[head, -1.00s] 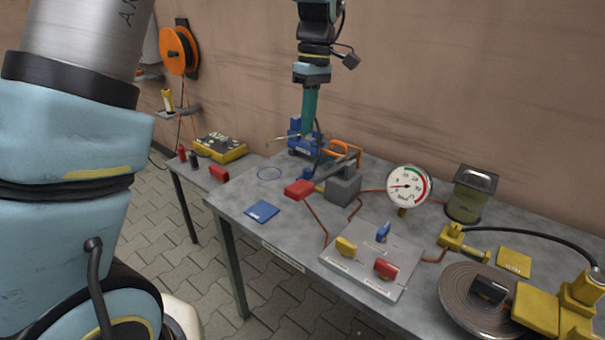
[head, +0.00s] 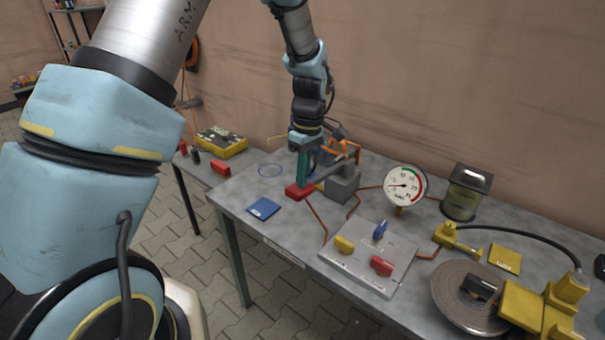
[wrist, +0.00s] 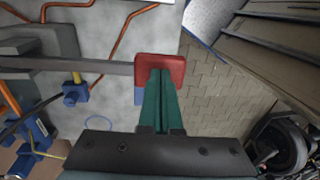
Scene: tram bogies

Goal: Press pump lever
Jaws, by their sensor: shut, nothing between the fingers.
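The pump is a grey block (head: 342,184) on the table with a grey lever arm (head: 330,170) that ends in a red pad (head: 296,192). My gripper (head: 302,184) points down with its green fingers shut and empty, at the red pad. In the wrist view the fingertips (wrist: 160,72) overlap the red pad (wrist: 176,66), and the grey lever arm (wrist: 90,65) runs left from it to the block. I cannot tell for certain whether the tips press on the pad or hover just over it.
A pressure gauge (head: 405,186) stands right of the pump. A panel (head: 350,262) with yellow, blue and red knobs lies in front. A blue pad (head: 263,208) lies left of the lever. A glass-sided container (head: 466,192) and yellow fittings (head: 458,240) are to the right.

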